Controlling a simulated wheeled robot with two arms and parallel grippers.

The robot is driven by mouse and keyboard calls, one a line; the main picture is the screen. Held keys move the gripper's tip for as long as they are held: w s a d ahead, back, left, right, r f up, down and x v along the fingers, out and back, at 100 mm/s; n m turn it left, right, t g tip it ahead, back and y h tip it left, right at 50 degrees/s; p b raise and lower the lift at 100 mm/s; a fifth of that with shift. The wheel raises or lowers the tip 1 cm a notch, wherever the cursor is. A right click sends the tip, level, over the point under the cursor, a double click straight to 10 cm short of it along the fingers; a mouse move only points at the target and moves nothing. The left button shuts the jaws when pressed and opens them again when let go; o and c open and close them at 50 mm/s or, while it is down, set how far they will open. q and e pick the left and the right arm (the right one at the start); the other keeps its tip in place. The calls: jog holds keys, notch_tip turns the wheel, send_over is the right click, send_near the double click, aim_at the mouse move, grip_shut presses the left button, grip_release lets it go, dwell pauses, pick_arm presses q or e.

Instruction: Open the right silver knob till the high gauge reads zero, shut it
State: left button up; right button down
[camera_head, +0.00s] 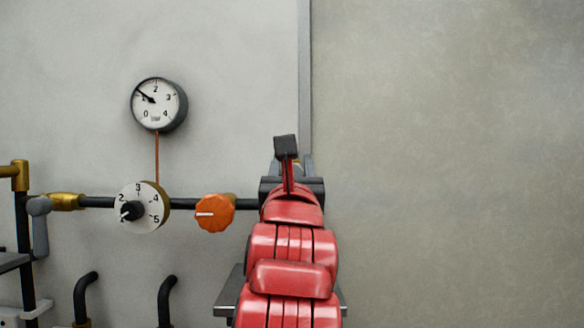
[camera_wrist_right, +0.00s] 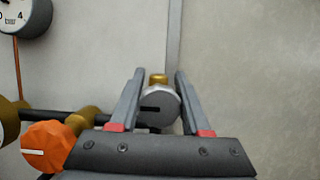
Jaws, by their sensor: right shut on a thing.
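The right silver knob (camera_wrist_right: 160,103) shows in the right wrist view, with a dark slot lying about level across its face and brass behind it. My right gripper (camera_wrist_right: 160,76) has its two grey fingers on either side of this knob and is shut on it. In the head view my red right arm hides the knob and most of the gripper. The round gauge (camera_head: 156,104) hangs on the wall at upper left. Its needle points up and left, at about 1 or slightly above. It is cut off in the wrist view (camera_wrist_right: 22,16). My left gripper is not in view.
An orange knob (camera_head: 214,213) sits on the dark pipe just left of my right arm. A white numbered dial (camera_head: 139,207) and a grey lever (camera_head: 40,225) are farther left. A vertical grey pipe (camera_head: 304,80) runs up the wall. The wall at right is bare.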

jog(key=shift+d+f+m+h+b, duration=0.2)
jog(key=shift+m+h+b, duration=0.2)
jog(key=shift+m+b, duration=0.9)
jog(key=shift+b, duration=0.1)
jog(key=shift+r+m+h, duration=0.1)
jog(key=shift+m+h, duration=0.4)
jog(key=shift+h, duration=0.1)
jog(key=shift+r+m+h+p, duration=0.25)
jog(key=shift+m+h+p, duration=0.3)
jog(key=shift+m, duration=0.65)
jog(key=m+h+p, duration=0.1)
jog(key=m, duration=0.1)
jog(key=m+g+p, duration=0.1)
jog(key=shift+d+f+m+h, duration=0.1)
jog(key=shift+d+m+h, duration=0.1)
jog(key=shift+m+h, duration=0.2)
jog(key=shift+d+f+m+g+h, duration=0.15)
jog(key=shift+m+g, duration=0.1)
jog(key=shift+m, duration=0.35)
jog(key=shift+a+f+m+g+h, duration=0.1)
jog(key=shift+m+g, duration=0.15)
jog(key=shift+m, duration=0.35)
jog(key=shift+d+f+m+g+h, duration=0.15)
jog(key=shift+m+g+h, duration=0.25)
jog(key=shift+m, duration=0.95)
jog(key=shift+d+f+m+g+h, duration=0.15)
jog(key=shift+m+g, duration=0.45)
jog(key=shift+m, duration=0.75)
